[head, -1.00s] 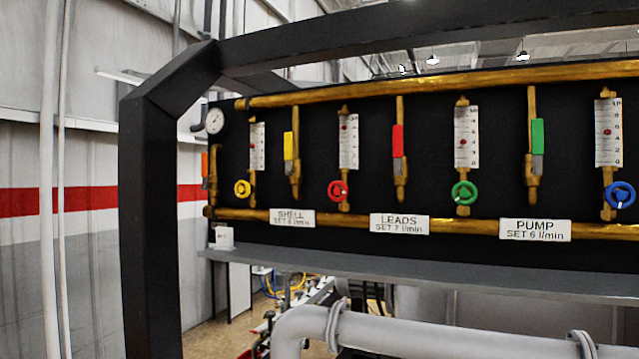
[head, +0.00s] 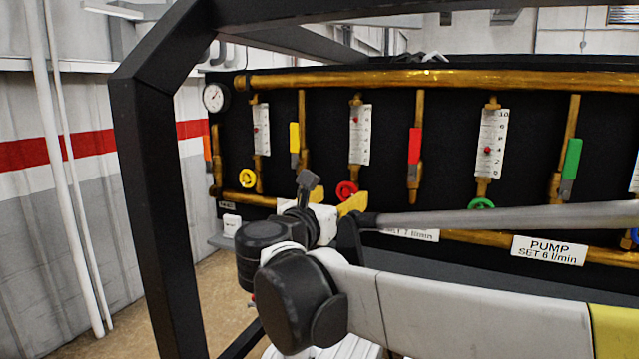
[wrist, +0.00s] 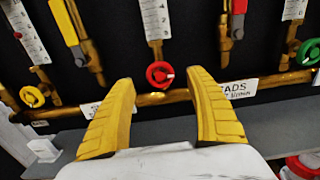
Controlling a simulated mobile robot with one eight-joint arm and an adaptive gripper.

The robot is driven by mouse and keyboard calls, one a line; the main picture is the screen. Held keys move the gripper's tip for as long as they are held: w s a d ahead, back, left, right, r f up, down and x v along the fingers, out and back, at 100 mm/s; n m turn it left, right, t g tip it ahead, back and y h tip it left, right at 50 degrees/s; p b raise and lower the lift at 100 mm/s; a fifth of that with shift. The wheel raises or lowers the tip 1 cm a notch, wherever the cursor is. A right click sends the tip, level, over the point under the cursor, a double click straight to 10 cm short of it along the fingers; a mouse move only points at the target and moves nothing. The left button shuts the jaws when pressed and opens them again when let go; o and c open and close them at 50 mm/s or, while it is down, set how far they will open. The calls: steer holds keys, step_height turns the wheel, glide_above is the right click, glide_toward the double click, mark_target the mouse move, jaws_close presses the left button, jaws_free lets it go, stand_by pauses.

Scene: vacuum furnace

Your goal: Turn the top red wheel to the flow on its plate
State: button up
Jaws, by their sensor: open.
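The red wheel (wrist: 159,75) sits on the brass fitting below a white flow gauge (wrist: 155,18); its upper part also shows in the head view (head: 346,189). My gripper (head: 352,203) is open, with its yellow fingers pointing towards the panel. In the wrist view the wheel appears between the fingertips, and no contact is visible. The LEADS plate (wrist: 238,89) is right of the wheel; its head-view image (head: 418,235) is partly covered by my arm. Another plate (wrist: 88,108) is mostly hidden by the left finger.
A yellow wheel (head: 247,178) and a green wheel (head: 481,204) flank the red one. Yellow (head: 294,138) and red (head: 415,145) lever handles hang beside the gauge. A grey ledge (wrist: 190,125) runs below the panel. A dark frame post (head: 160,200) stands at left.

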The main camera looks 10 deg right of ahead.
mark_target(346, 192)
steer(key=p+x, duration=0.1)
steer(key=x, duration=0.4)
steer(key=shift+w+d, duration=0.2)
steer(key=shift+w, duration=0.1)
steer(key=c, duration=1.2)
